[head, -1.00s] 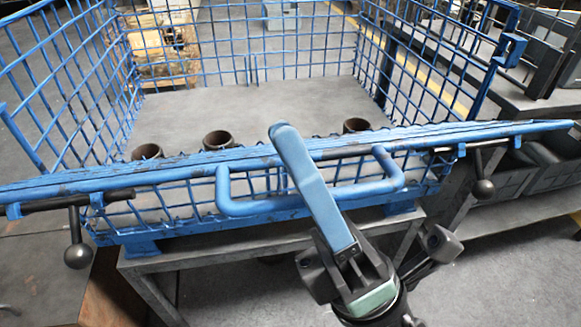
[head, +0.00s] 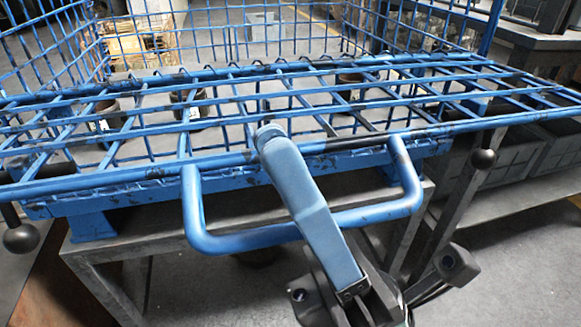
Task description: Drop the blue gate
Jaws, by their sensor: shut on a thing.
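The blue gate (head: 215,159) is a wire-mesh panel on the near side of the blue cage. It is tilted outward toward me, lying nearly flat, with its mesh seen from above. A blue U-shaped handle (head: 235,243) sticks out from its near bar. The other finger and the exact contact are hidden.
The blue mesh cage (head: 120,45) stands on a grey metal stand (head: 140,245). Several brown rings or cups, including one at the left (head: 107,108), sit inside under the gate's mesh. Black ball-ended latch levers (head: 22,238) hang at both sides. A grey shelf with bins (head: 535,155) stands at the right.

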